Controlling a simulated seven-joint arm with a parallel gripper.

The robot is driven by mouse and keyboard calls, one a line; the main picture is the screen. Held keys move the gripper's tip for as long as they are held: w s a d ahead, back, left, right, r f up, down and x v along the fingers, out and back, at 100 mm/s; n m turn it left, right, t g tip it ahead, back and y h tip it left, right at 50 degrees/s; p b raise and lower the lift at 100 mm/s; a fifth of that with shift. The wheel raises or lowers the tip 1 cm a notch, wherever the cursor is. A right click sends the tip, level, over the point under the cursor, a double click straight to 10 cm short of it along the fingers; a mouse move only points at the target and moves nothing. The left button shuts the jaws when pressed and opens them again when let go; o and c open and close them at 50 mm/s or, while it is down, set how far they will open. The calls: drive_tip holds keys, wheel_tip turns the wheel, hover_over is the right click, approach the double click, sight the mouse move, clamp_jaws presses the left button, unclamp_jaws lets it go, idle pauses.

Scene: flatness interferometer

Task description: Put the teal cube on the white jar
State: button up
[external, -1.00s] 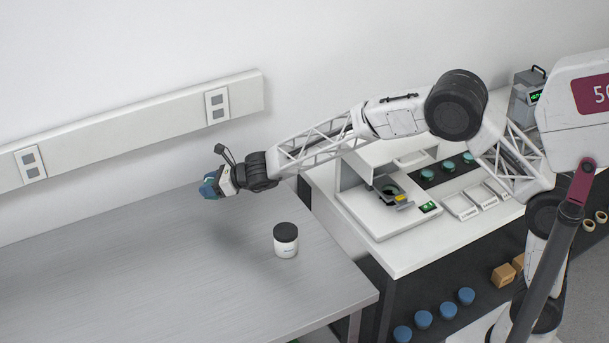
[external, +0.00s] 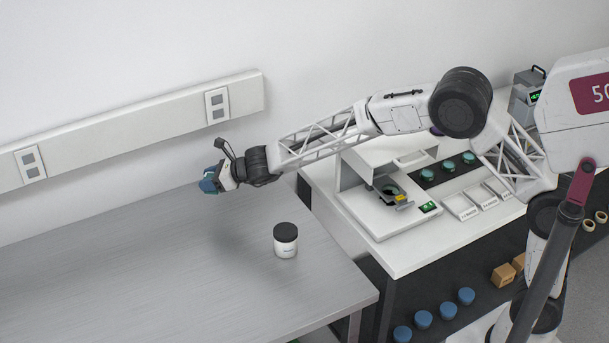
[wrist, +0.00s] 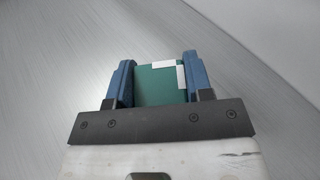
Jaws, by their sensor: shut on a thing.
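My gripper (external: 209,183) is above the back part of the grey table, left of the white jar in the external view. In the wrist view its two blue fingers (wrist: 156,82) are shut on the teal cube (wrist: 153,88), which has white marks at one corner. The cube is mostly hidden by the fingers in the external view. The white jar (external: 285,246) with a black lid (external: 286,232) stands upright on the table, and nothing is on its lid. The jar does not show in the wrist view.
The grey metal table (external: 120,275) is otherwise clear. A white bench (external: 400,262) with an instrument (external: 385,205) stands to the right. A rail with sockets (external: 130,125) runs along the wall behind. Blue-topped jars (external: 466,297) and boxes (external: 503,275) sit on a dark surface at lower right.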

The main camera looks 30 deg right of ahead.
drive_tip(key=s+d+r+n+g, duration=0.1)
drive_tip(key=s+d+n+g, duration=0.1)
drive_tip(key=s+d, duration=0.5)
drive_tip(key=s+d+r+n+g+y, duration=0.1)
drive_tip(key=s+d, duration=0.7)
drive_tip(key=s, duration=0.9)
drive_tip(key=s+d+r+n+g+y, duration=0.1)
drive_tip(key=s+d+n+g, duration=0.3)
drive_tip(key=s+d, duration=0.3)
drive_tip(key=s+g, duration=0.1)
drive_tip(key=s, duration=0.4)
drive_tip(key=shift+s+d+r, duration=0.15)
drive_tip(key=shift+d+r, duration=0.1)
drive_tip(key=shift+d, duration=0.05)
hover_over(283, 231)
drive_tip(key=shift+f, duration=0.75)
drive_tip(key=shift+f+y, duration=0.3)
drive_tip(key=shift+f, duration=1.45)
drive_tip(key=shift+f, duration=0.15)
